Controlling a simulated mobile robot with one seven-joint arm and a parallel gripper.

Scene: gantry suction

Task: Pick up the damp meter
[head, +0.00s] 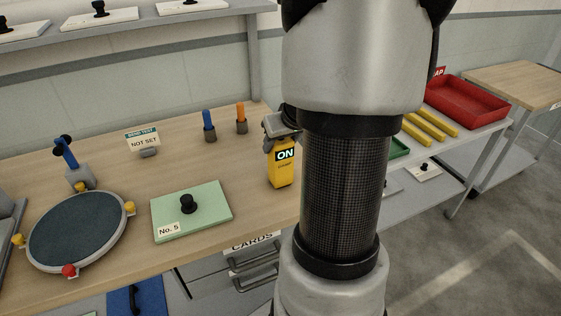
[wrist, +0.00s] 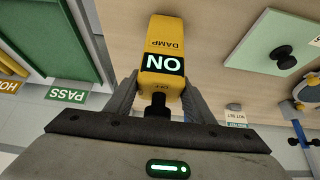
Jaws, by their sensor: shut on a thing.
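The damp meter (head: 281,172) is a yellow box with a dark display reading "ON". In the head view it is upright at the bench's front edge, just left of my arm. It also shows in the wrist view (wrist: 164,35), upside down, with "DAMP" on its face. My gripper (wrist: 158,92) is shut on the damp meter, one finger on each side. In the head view my gripper (head: 277,130) is at the meter's top, partly hidden by my arm. I cannot tell whether the meter's base touches the bench.
A green "No. 5" plate (head: 215,215) with a black knob lies left of the meter. Further left is a round dark disc (head: 78,232). Blue and orange handled tools (head: 209,126) and a "NOT SET" sign (head: 142,141) stand behind. A red tray (head: 468,108) is at right.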

